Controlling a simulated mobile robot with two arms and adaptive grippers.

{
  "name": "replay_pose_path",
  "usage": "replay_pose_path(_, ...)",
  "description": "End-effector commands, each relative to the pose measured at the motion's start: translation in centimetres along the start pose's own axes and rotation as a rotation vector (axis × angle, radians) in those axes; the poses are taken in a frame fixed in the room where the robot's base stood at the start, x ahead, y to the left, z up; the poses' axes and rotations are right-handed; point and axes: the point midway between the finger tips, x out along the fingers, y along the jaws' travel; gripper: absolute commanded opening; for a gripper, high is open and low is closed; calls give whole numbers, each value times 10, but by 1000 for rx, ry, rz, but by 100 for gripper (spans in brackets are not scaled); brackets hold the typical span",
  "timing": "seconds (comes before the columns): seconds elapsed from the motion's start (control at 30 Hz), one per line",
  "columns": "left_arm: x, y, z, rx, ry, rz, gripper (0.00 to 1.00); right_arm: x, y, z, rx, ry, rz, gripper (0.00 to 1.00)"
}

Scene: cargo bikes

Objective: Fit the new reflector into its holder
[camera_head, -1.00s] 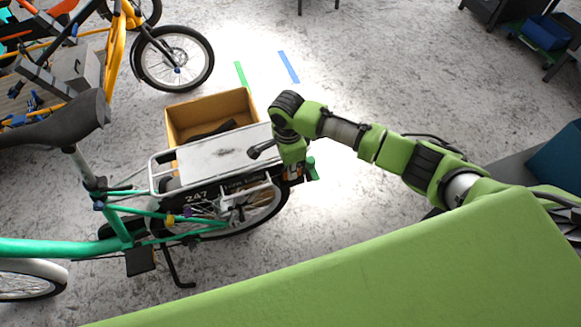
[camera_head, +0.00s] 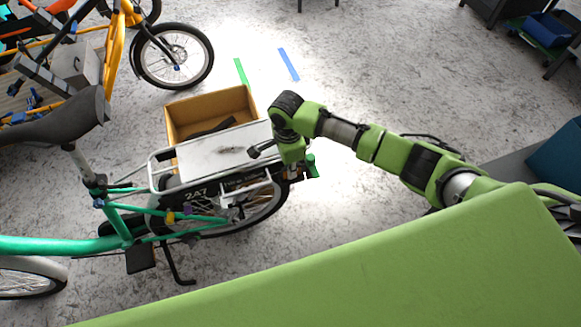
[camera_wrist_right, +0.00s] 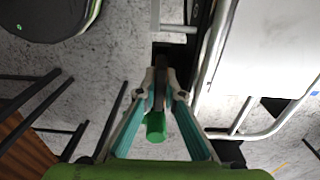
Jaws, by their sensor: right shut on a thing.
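The green cargo bike stands with its white rear carrier (camera_head: 215,152) toward my right arm. My right gripper (camera_head: 300,172) is at the carrier's rear end, mostly hidden by its own wrist. In the right wrist view my right gripper (camera_wrist_right: 160,85) has its teal fingers closed on a thin dark piece, seen edge-on, which I take as the reflector (camera_wrist_right: 159,92). A green stub sits below it between the fingers. A black bracket, probably the holder (camera_wrist_right: 172,52), lies just beyond the fingertips. Whether the piece touches it cannot be told. My left gripper is not in view.
An open cardboard box (camera_head: 208,108) with dark contents stands behind the carrier. An orange bike (camera_head: 125,40) is at the back left. The carrier's white tube rail (camera_wrist_right: 212,50) runs close beside my fingers. Bare floor lies right of the carrier.

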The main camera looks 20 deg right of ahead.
Motion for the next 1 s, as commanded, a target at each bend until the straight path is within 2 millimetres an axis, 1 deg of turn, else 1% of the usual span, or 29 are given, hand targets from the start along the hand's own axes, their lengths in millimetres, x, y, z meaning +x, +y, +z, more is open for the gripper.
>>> replay_pose_path(0.63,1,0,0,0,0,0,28,14,0,0,1,0,1,0)
replay_pose_path(0.77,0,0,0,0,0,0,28,13,0,0,0,0,1,0)
replay_pose_path(1.0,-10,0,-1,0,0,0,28,6,0,0,0,0,1,0)
